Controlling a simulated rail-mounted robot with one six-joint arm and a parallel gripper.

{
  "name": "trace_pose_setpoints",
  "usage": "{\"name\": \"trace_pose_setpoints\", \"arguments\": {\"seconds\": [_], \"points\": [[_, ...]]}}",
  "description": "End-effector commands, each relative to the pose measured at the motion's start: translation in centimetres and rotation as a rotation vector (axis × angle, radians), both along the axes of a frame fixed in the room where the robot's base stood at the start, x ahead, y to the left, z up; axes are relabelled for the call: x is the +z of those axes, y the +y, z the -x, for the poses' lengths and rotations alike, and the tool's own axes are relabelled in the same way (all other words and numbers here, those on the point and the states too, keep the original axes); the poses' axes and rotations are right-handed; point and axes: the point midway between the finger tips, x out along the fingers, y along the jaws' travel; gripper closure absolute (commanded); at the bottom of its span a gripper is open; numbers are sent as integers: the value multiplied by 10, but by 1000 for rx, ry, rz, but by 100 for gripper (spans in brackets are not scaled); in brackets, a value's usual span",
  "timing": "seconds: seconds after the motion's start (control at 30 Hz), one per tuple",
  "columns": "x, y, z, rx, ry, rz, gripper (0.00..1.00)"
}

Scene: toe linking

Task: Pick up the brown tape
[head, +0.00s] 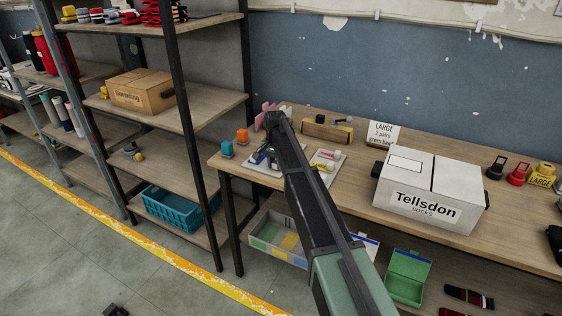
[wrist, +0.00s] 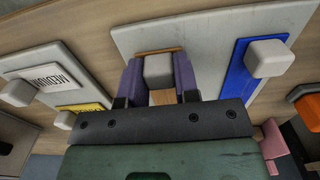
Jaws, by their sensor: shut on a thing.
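In the wrist view the brown tape (wrist: 162,97) shows as a flat brown piece with a pale grey block-shaped knob, between the two purple fingers. My gripper (wrist: 159,74) is shut on this knob, with one finger on each side. The brown piece appears over a pale grey board (wrist: 130,38); I cannot tell whether it touches the board. In the head view my arm hides most of the gripper and the tape at the left end of the table (head: 350,194).
A blue piece (wrist: 240,72) with a white knob lies right of the gripper. A yellow piece (wrist: 84,107) and a white MEDIUM label (wrist: 50,68) lie left.

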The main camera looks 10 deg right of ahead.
Motion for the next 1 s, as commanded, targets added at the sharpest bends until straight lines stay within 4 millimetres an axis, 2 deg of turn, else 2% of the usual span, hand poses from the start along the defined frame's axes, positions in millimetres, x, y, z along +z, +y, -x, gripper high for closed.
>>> {"name": "trace_pose_setpoints", "arguments": {"seconds": [0.17,0.37,0.47,0.7,0.8,0.9,1.0], "points": [[5,0,0,0,0,0,100],[29,0,0,0,0,0,100],[53,0,0,0,0,0,100],[142,0,0,0,0,0,100],[172,0,0,0,0,0,100],[192,0,0,0,0,0,100],[202,0,0,0,0,0,100]]}}
